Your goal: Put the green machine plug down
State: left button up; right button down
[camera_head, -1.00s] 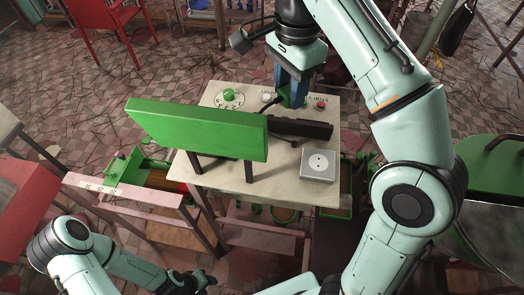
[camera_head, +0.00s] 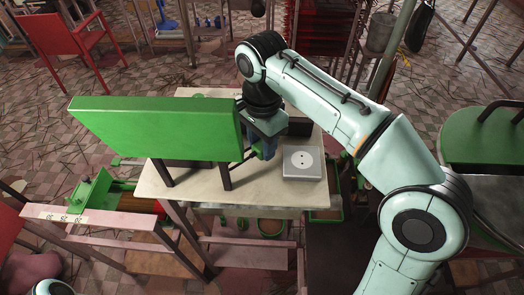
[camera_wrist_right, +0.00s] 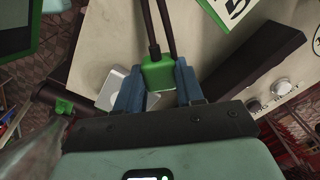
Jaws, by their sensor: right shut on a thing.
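The green machine plug (camera_wrist_right: 158,76) is in my right gripper (camera_wrist_right: 158,88), between its two blue fingers in the right wrist view. Two dark cables run up from the plug. In the head view my right gripper (camera_head: 263,150) is over the table, just right of the green panel and left of the grey socket box (camera_head: 303,163). The plug is mostly hidden there by the gripper. The socket box shows partly behind the left finger in the wrist view (camera_wrist_right: 112,86). I cannot tell whether the plug touches the table. My left gripper is out of view.
The green panel (camera_head: 155,127) stands on dark legs on the pale table (camera_head: 262,189). A long dark block (camera_wrist_right: 255,62) lies on the table, with knobs (camera_wrist_right: 282,87) near it. Bare tabletop shows in front of the socket box.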

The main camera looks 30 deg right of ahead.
pick_arm(q)
jog(key=shift+s+f, duration=0.15)
jog(key=shift+f, duration=0.2)
pick_arm(e)
jog(key=shift+f, duration=1.1)
jog(key=shift+f, duration=0.1)
jog(key=shift+f+b, duration=0.5)
jog(key=c, duration=0.7)
grip_release()
pick_arm(q)
jog(key=shift+s+f, duration=0.1)
jog(key=shift+f, duration=0.25)
pick_arm(e)
jog(key=shift+r, duration=0.1)
pick_arm(q)
jog(key=r+p, duration=0.1)
jog(key=w+r+p, duration=0.1)
jog(key=r+p, duration=0.1)
jog(key=w+r+p, duration=0.1)
jog(key=r, duration=0.1)
jog(key=shift+w+r+p, duration=0.1)
jog(key=shift+w+p, duration=0.15)
jog(key=shift+p, duration=0.05)
pick_arm(e)
notch_tip(320, 180, up, 13)
